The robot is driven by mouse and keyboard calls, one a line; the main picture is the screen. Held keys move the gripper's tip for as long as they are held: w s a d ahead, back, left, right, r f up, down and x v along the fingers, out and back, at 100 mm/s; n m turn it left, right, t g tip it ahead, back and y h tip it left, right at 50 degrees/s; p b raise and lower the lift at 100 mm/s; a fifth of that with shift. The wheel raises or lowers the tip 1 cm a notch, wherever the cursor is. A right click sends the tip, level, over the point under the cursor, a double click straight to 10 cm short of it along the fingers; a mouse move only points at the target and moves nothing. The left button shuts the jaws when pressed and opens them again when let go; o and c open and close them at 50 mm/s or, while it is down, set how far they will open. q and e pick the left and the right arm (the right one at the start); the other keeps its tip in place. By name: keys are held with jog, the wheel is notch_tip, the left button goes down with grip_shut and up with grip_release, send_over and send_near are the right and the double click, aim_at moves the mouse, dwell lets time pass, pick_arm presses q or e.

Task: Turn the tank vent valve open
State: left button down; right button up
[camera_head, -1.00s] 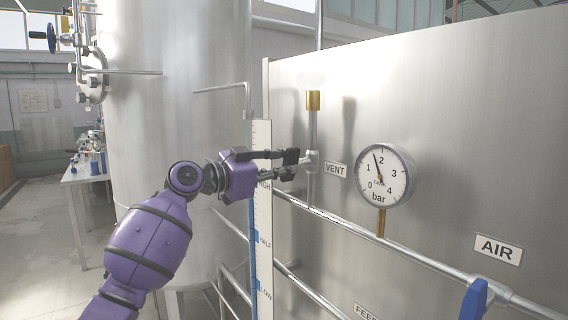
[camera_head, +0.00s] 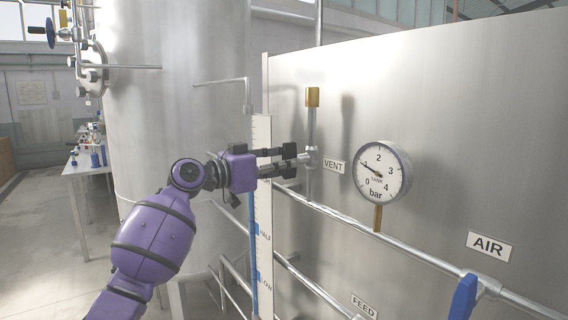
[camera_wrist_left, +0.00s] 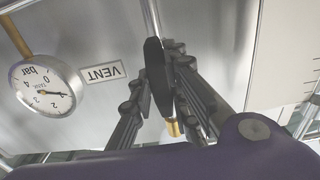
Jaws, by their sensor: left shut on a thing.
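The tank vent valve (camera_head: 311,158) sits on a thin vertical pipe with a brass cap, left of the VENT label (camera_head: 333,167). The fingers partly hide the handle in the head view. The tank pressure gauge (camera_head: 382,172) reads about 1 bar. My right gripper is not in view.
A white level scale (camera_head: 263,220) stands just behind my left gripper. A horizontal pipe (camera_head: 400,246) runs below the valve and gauge. A blue handle (camera_head: 465,298) is at the lower right, under the AIR label (camera_head: 488,246). A large steel tank (camera_head: 180,120) stands at left.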

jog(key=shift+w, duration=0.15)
pick_arm(q)
jog(key=c, duration=1.7)
grip_release()
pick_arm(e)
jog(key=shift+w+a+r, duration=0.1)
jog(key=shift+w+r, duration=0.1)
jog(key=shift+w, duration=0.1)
pick_arm(q)
jog(key=v, duration=1.2)
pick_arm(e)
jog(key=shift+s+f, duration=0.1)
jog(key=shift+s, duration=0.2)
